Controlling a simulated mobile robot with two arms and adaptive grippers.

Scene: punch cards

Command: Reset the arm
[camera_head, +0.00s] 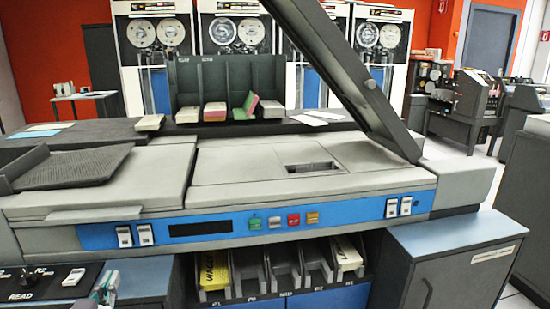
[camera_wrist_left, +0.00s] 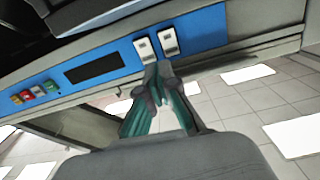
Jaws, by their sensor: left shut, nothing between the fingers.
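My left gripper (camera_head: 105,286) shows at the bottom left of the head view, with teal fingers pointing up. It stands in front of the machine, below the left pair of white switches (camera_head: 135,235) on its blue panel (camera_head: 189,231). In the left wrist view the gripper (camera_wrist_left: 158,82) is shut and empty. Its dark fingertips appear just short of the white switches (camera_wrist_left: 157,44) in that picture; whether they touch cannot be told. My right gripper is not in view.
The grey card machine (camera_head: 262,168) fills the middle, with a raised dark slanted part (camera_head: 343,75). Card bins (camera_head: 285,266) sit under the panel. A dark control box (camera_head: 45,283) labelled READ is beside my left gripper. A grey-blue cabinet (camera_head: 455,262) stands at right.

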